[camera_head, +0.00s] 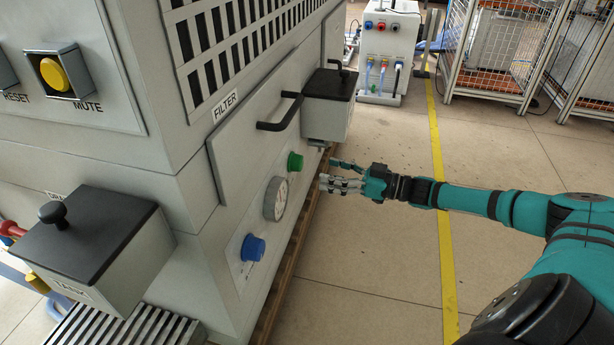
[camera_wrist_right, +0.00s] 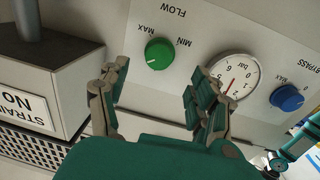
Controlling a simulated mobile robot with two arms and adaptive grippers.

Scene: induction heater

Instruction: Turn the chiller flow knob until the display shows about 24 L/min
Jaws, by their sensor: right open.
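The green flow knob (camera_head: 295,161) sits on the lower side panel of the grey machine. It shows in the right wrist view (camera_wrist_right: 158,53) beside the labels FLOW, MAX and MIN. My right gripper (camera_head: 324,174) is open and empty, to the right of the knob and apart from it. In the right wrist view its fingers (camera_wrist_right: 156,82) stand spread below the knob, one to each side. I cannot make out a flow display reading in L/min in either view.
A round bar gauge (camera_head: 275,199) and a blue bypass knob (camera_head: 252,248) share the panel. A grey box with a black lid (camera_head: 328,85) juts out beyond the green knob, near a black handle (camera_head: 281,115).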

